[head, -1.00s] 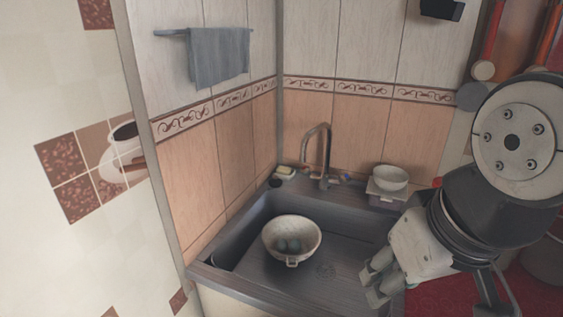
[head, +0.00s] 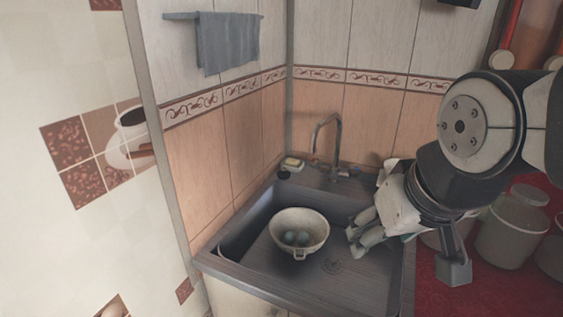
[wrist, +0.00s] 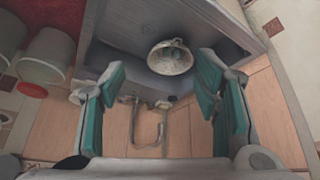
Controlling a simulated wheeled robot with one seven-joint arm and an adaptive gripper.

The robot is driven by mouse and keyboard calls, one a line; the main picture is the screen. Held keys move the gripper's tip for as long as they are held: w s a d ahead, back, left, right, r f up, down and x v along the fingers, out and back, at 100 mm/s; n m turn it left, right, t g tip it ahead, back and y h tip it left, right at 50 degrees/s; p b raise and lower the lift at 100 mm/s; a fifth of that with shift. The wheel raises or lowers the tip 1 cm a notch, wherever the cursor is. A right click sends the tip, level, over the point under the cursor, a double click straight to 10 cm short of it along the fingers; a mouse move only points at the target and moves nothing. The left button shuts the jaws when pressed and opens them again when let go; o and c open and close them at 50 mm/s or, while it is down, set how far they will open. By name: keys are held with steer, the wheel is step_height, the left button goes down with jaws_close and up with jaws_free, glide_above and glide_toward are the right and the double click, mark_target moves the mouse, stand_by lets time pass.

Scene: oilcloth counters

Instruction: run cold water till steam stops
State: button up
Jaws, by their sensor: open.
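A pale speckled colander (head: 283,220) with greenish round things (head: 297,238) in it sits in the dark sink (head: 240,232). It also shows in the wrist view (wrist: 158,62). A metal tap (head: 339,140) with an arched spout rises at the sink's back edge; it shows in the wrist view (wrist: 160,132) between and beyond my fingers. I see no water stream and no steam. My gripper (head: 358,230) is open and empty above the sink's right side, right of the colander and in front of the tap. Its teal-padded fingers stand apart in the wrist view (wrist: 162,64).
A soap dish (head: 292,164) lies left of the tap. A grey towel (head: 228,42) hangs on the left wall. Pale lidded containers (head: 512,232) stand on the red counter (head: 445,298) at right. My arm hides the counter right of the tap.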

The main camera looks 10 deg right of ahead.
steer(key=w+d+f+t+b, duration=0.1)
steer(key=w+f+t+b, duration=0.15)
steer(key=w, duration=0.65)
steer(key=w+d+f+t+b, duration=0.15)
steer(key=w+f, duration=0.25)
steer(key=w, duration=0.5)
steer(key=m+t+h+b, duration=0.5)
steer(key=m+t+b, duration=0.2)
steer(key=t+b, duration=0.15)
glide_toward(356, 173)
steer(key=shift+g, duration=0.45)
steer(key=x, duration=0.4)
steer(key=b+x, duration=0.1)
steer(key=x, duration=0.7)
steer(key=shift+a+r+b, duration=0.15)
steer(key=shift+r+b, duration=0.15)
steer(key=shift+c, duration=0.2)
